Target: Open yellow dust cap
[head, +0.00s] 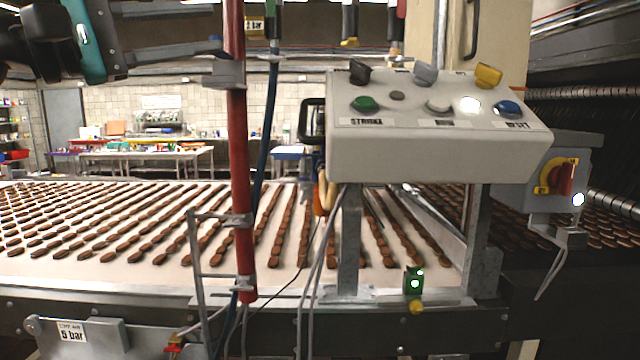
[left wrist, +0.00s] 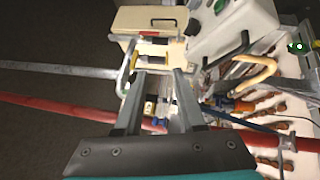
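A small yellow cap (head: 350,42) hangs at the bottom of a dark fitting near the top of the head view. In the left wrist view a small yellow piece (left wrist: 151,66) shows just beyond the fingertips; I cannot tell for sure that it is the same cap. My left gripper (head: 217,27) is at the upper left of the head view, to the left of the cap and apart from it. Its two fingers are spread with nothing held between them, as the left wrist view (left wrist: 159,74) also shows. My right gripper is in neither view.
A red upright pipe (head: 239,190) with a blue hose stands close to my left gripper. A grey control box (head: 430,140) with knobs and buttons stands at the right. A conveyor (head: 110,278) with rows of brown biscuits runs below. A second hanging fitting (head: 395,48) is right of the cap.

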